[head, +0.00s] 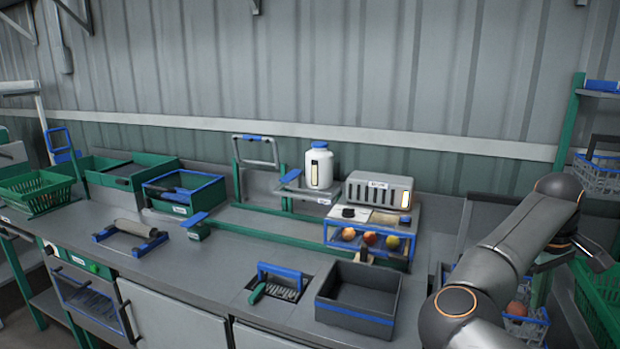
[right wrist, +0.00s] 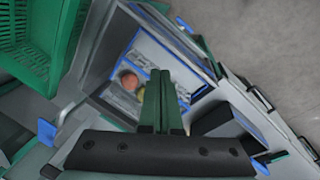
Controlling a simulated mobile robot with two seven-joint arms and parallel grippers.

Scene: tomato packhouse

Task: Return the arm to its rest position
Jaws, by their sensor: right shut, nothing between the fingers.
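My right arm (head: 505,245) is raised at the right of the head view, over the right end of the workbench, bent at a high joint. My right gripper (right wrist: 160,78) shows in the right wrist view with its two green fingers together and nothing between them. Its fingers appear in front of a blue-rimmed basket (right wrist: 180,52) with a few round fruits (right wrist: 130,80); I see no contact. In the head view the fingers cannot be made out clearly. My left gripper is in neither view.
A grey bin with a blue band (head: 357,310) stands on the bench (head: 225,270) left of my arm. A blue-framed rack (head: 335,235) holds several tomatoes. A green shelf post (head: 568,120) and green crate (head: 598,295) are close on the right. A wire basket (head: 597,178) sits on the shelf.

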